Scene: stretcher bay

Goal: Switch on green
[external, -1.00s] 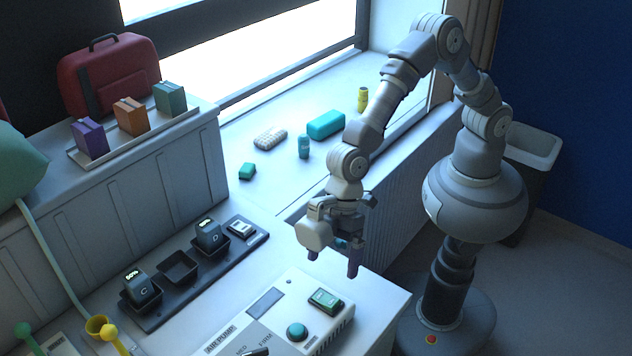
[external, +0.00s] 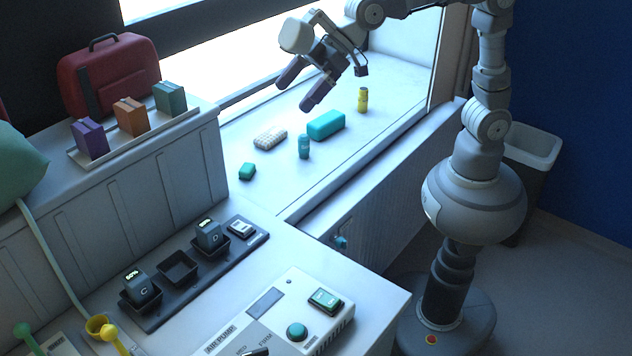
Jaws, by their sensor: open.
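The white air pump panel (external: 345,322) lies on the near counter. I cannot read the state of these controls. My gripper (external: 291,97) is open and empty, raised over the window sill, well above and behind the panel, touching nothing.
A black charger rack (external: 180,272) holds dark blocks. The sill (external: 340,160) carries a teal case (external: 326,125), a teal bottle (external: 304,146) and a yellow bottle (external: 362,100). A grey bin (external: 535,155) stands behind me.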

